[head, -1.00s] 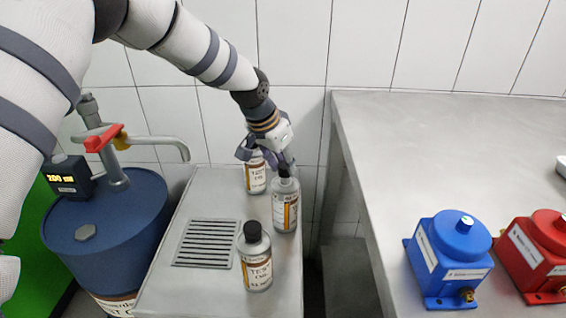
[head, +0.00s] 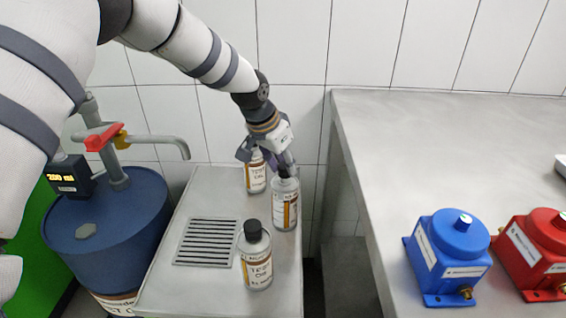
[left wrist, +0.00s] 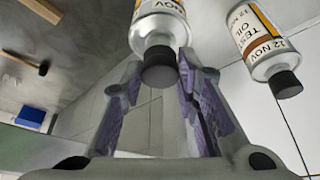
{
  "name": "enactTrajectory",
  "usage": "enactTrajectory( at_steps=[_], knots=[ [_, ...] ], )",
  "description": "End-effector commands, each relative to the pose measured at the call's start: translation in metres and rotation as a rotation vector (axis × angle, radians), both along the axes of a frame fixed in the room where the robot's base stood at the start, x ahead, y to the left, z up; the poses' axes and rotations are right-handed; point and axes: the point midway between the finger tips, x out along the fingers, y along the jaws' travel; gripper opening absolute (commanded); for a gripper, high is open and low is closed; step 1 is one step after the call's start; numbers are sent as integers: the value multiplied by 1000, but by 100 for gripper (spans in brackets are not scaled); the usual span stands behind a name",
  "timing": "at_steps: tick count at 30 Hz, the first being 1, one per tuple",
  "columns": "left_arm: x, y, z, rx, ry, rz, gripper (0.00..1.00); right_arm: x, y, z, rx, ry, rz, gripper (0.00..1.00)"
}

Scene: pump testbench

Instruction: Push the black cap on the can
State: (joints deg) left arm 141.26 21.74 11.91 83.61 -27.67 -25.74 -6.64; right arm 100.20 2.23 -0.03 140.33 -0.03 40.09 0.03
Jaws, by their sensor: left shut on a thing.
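A grey can (head: 285,207) with a white and brown label stands upright on the metal cabinet top. My left gripper (head: 284,169) is directly above it, with its fingers closed around the black cap (head: 284,174) at the can's mouth. In the left wrist view, the black cap (left wrist: 160,72) sits between the two fingertips, against the can (left wrist: 158,22). Whether it is fully seated cannot be told. My right gripper is not in view.
A capped can (head: 256,258) stands in front and another can (head: 255,177) behind, close to my gripper. A blue drum (head: 105,220) with a tap stands left. A blue pump (head: 448,255) and a red pump (head: 533,252) sit on the steel bench (head: 400,140).

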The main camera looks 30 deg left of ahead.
Motion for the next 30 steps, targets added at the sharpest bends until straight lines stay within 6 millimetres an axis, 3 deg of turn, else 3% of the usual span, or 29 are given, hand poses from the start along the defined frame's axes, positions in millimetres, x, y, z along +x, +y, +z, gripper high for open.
enactTrajectory(
  at_steps=[30],
  knots=[
    [0, 0, -5, 0, -1, -1, 18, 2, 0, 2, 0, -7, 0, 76]
  ],
)
